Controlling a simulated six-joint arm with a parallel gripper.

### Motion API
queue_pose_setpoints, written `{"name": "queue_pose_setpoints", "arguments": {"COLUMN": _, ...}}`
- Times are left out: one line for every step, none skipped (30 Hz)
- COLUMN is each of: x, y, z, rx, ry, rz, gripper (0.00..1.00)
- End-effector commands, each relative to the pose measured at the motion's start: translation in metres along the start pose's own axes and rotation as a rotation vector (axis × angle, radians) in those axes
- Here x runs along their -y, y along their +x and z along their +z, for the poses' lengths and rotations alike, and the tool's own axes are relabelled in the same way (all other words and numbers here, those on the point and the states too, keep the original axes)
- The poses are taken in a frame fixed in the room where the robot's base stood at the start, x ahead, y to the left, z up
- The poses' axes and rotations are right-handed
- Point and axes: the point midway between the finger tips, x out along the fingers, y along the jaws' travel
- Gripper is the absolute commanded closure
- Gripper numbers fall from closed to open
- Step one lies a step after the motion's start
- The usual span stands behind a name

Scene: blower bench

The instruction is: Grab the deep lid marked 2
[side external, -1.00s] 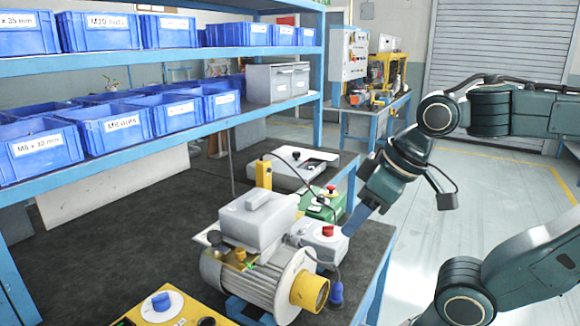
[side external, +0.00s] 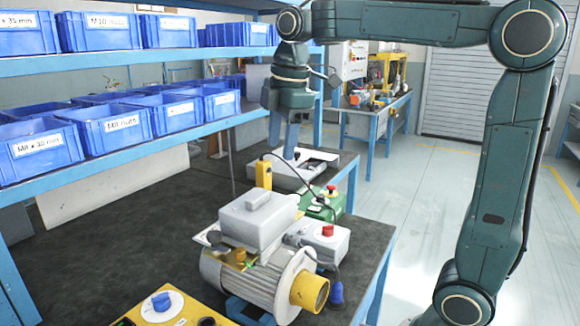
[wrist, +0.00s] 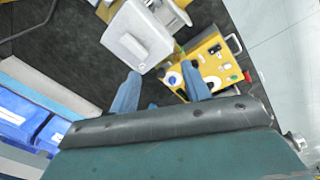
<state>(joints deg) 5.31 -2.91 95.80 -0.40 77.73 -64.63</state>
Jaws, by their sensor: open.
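A deep grey box-shaped lid (side external: 258,218) with a raised block on top sits on the grey ribbed motor (side external: 240,279) in the side view. I cannot read a 2 on it. A pale grey box-shaped cover, apparently this lid (wrist: 138,35), is at the top centre of the wrist view. My gripper (side external: 284,150) is raised behind the lid, fingers pointing down, apart from it. In the wrist view my gripper (wrist: 160,88) shows its two blue fingers spread with nothing held between them. Its dark body hides the lower part of that view.
A yellow control box (wrist: 208,68) with a blue knob stands beside the motor. A grey box with a red button (side external: 326,240), a green box (side external: 318,207) and a flat white unit (side external: 290,176) are on the bench. Shelves with blue bins (side external: 110,127) stand left; dark mat is clear there.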

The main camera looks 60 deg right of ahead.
Motion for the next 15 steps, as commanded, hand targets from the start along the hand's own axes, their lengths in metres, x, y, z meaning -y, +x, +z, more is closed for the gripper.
{"name": "queue_pose_setpoints", "arguments": {"x": -0.012, "y": 0.002, "z": -0.003, "rx": 0.009, "ry": -0.051, "rz": -0.018, "gripper": 0.53}}
{"name": "queue_pose_setpoints", "arguments": {"x": -0.018, "y": 0.003, "z": -0.004, "rx": 0.013, "ry": -0.085, "rz": -0.028, "gripper": 0.53}}
{"name": "queue_pose_setpoints", "arguments": {"x": -0.026, "y": 0.004, "z": -0.006, "rx": 0.018, "ry": -0.129, "rz": -0.041, "gripper": 0.53}}
{"name": "queue_pose_setpoints", "arguments": {"x": -0.032, "y": 0.005, "z": -0.008, "rx": 0.021, "ry": -0.163, "rz": -0.051, "gripper": 0.53}}
{"name": "queue_pose_setpoints", "arguments": {"x": -0.038, "y": 0.006, "z": -0.009, "rx": 0.024, "ry": -0.197, "rz": -0.061, "gripper": 0.53}}
{"name": "queue_pose_setpoints", "arguments": {"x": -0.045, "y": 0.008, "z": -0.011, "rx": 0.027, "ry": -0.241, "rz": -0.076, "gripper": 0.53}}
{"name": "queue_pose_setpoints", "arguments": {"x": -0.051, "y": 0.009, "z": -0.012, "rx": 0.029, "ry": -0.273, "rz": -0.085, "gripper": 0.53}}
{"name": "queue_pose_setpoints", "arguments": {"x": -0.056, "y": 0.011, "z": -0.013, "rx": 0.03, "ry": -0.304, "rz": -0.094, "gripper": 0.53}}
{"name": "queue_pose_setpoints", "arguments": {"x": -0.062, "y": 0.013, "z": -0.014, "rx": 0.031, "ry": -0.343, "rz": -0.106, "gripper": 0.53}}
{"name": "queue_pose_setpoints", "arguments": {"x": -0.066, "y": 0.014, "z": -0.015, "rx": 0.032, "ry": -0.37, "rz": -0.116, "gripper": 0.53}}
{"name": "queue_pose_setpoints", "arguments": {"x": -0.07, "y": 0.016, "z": -0.015, "rx": 0.033, "ry": -0.395, "rz": -0.124, "gripper": 0.53}}
{"name": "queue_pose_setpoints", "arguments": {"x": -0.075, "y": 0.017, "z": -0.016, "rx": 0.033, "ry": -0.425, "rz": -0.133, "gripper": 0.53}}
{"name": "queue_pose_setpoints", "arguments": {"x": -0.078, "y": 0.018, "z": -0.017, "rx": 0.032, "ry": -0.445, "rz": -0.139, "gripper": 0.53}}
{"name": "queue_pose_setpoints", "arguments": {"x": -0.08, "y": 0.02, "z": -0.017, "rx": 0.032, "ry": -0.463, "rz": -0.146, "gripper": 0.53}}
{"name": "queue_pose_setpoints", "arguments": {"x": -0.083, "y": 0.021, "z": -0.017, "rx": 0.032, "ry": -0.483, "rz": -0.15, "gripper": 0.53}}
